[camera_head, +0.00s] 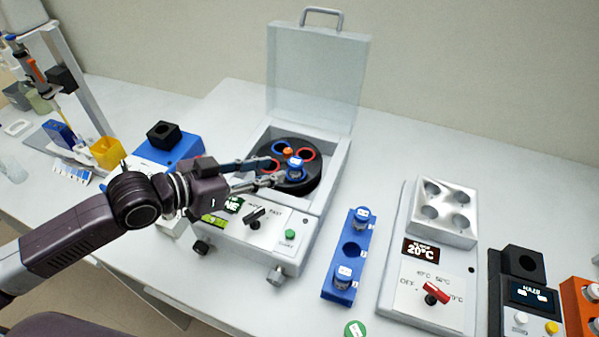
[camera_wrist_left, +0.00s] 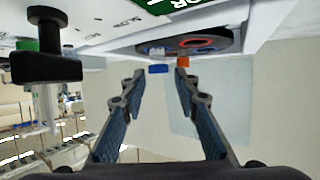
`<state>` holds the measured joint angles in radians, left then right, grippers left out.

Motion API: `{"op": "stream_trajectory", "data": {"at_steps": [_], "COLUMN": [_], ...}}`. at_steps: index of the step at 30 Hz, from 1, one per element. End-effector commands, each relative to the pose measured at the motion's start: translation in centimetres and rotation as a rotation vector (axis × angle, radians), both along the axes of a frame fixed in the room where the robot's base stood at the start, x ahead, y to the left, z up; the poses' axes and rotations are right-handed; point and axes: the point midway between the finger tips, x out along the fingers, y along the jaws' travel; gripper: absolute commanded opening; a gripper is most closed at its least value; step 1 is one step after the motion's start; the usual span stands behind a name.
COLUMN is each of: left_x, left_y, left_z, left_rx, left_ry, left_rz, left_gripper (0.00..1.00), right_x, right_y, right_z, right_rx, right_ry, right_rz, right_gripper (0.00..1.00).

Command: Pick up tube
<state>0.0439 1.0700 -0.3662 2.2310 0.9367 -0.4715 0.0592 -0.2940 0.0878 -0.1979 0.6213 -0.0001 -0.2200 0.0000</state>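A tube with a blue cap and pale top (camera_head: 295,165) stands in the black rotor (camera_head: 310,183) of the open centrifuge. In the left wrist view its blue cap (camera_wrist_left: 158,69) shows just beyond and between the fingertips. My left gripper (camera_head: 273,171) is open, its fingers reaching over the rotor from the left, close to the tube; it also shows in the left wrist view (camera_wrist_left: 160,76) with nothing clearly held. Whether a finger touches the tube cannot be told. Two more capped tubes (camera_head: 362,214) (camera_head: 343,277) stand in a blue rack (camera_head: 352,262). My right gripper is out of view.
The centrifuge's clear lid (camera_head: 317,75) stands raised behind the rotor. An orange knob (camera_head: 288,152) sits at the rotor's centre, close to the tube. A heater block (camera_head: 444,235) stands right of the rack. A pipette stand (camera_head: 75,75) is at the left.

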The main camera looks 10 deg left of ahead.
Motion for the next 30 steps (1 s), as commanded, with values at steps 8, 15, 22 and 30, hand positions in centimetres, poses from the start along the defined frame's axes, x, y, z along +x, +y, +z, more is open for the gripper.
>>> {"op": "stream_trajectory", "data": {"at_steps": [8, 15, 22, 30], "left_x": [1.1, 2.8, 4.2, 4.3], "left_y": [-1.2, -2.9, -4.1, -4.2], "left_z": [-0.4, -1.4, -2.5, -2.7], "left_rx": [-0.001, -0.004, 0.000, 0.002], "left_ry": [-0.001, 0.000, 0.000, -0.001], "left_rz": [-0.002, -0.002, -0.002, -0.003], "left_gripper": [0.29, 0.29, 0.29, 0.29], "right_x": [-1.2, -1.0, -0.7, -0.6], "right_y": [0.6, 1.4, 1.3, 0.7], "right_z": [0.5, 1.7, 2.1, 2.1], "right_rx": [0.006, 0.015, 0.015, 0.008], "right_ry": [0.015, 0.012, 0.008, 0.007], "right_rz": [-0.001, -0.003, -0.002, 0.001], "right_gripper": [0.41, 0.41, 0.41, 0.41]}}
